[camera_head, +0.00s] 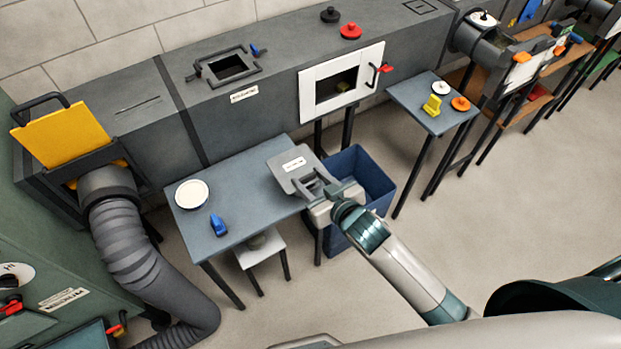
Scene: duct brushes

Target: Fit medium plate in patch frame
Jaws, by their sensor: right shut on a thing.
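A grey plate (294,168) with a white label is in my right gripper (318,190), over the right end of the blue-grey table. The gripper is shut on the plate's near side, at what looks like a handle. The plate looks roughly level; I cannot tell whether it touches the table. A dark frame (252,69) around a square opening sits on top of the grey duct, beyond the table and to the left. It has a blue knob at its right side. The opening looks uncovered. My left gripper is not in view.
The table (243,169) also holds a white round dish (192,194) and a blue object (218,225). A blue bin (372,180) stands right of the table. A white-framed hatch (307,95) is on the duct's front. Black (330,15) and red (351,31) knobs sit on top.

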